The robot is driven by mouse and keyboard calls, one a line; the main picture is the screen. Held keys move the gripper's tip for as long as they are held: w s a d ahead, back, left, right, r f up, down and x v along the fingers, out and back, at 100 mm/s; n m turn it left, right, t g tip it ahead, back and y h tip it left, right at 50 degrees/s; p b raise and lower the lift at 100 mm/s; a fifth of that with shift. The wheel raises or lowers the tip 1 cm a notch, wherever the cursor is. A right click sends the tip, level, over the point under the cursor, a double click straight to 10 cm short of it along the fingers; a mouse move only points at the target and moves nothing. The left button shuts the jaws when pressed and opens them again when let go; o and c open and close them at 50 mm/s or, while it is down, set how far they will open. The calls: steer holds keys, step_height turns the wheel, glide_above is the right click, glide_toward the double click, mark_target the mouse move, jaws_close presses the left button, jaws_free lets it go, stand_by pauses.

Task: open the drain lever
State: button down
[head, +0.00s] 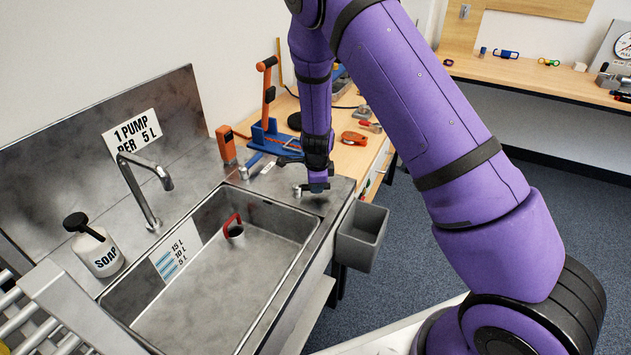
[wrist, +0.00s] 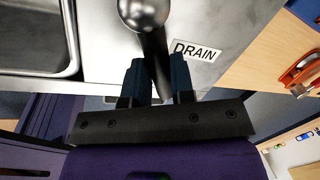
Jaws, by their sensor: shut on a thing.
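The drain lever shows in the wrist view as a dark shaft (wrist: 154,47) with a shiny metal ball knob (wrist: 144,12) at its end. A white DRAIN label (wrist: 196,51) lies beside it on the steel counter. My gripper (wrist: 160,68) has its two dark blue fingers on either side of the shaft and is shut on it below the knob. In the head view my gripper (head: 316,187) is down at the sink's right back corner, and the knob (head: 298,191) shows just left of it. The rest of the lever is mostly hidden there.
A tap (head: 145,190) and soap bottle (head: 95,248) stand at left. A grey bin (head: 362,235) hangs at the counter's right edge. Tools lie on the wooden bench behind.

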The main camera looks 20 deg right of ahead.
steer(key=shift+s+a+m, duration=0.2)
steer(key=shift+s+m, duration=0.25)
steer(key=shift+m, duration=0.55)
steer(key=c, duration=1)
jaws_free()
steer(key=shift+s+a+r, duration=0.15)
steer(key=shift+s+r, duration=0.2)
steer(key=shift+r, duration=1.4)
steer(key=shift+s+a+r, duration=0.2)
steer(key=shift+s+r, duration=0.1)
steer(key=shift+r, duration=1.5)
steer(key=shift+s+a+r, duration=0.15)
steer(key=shift+s+r, duration=0.2)
steer(key=shift+r, duration=1.4)
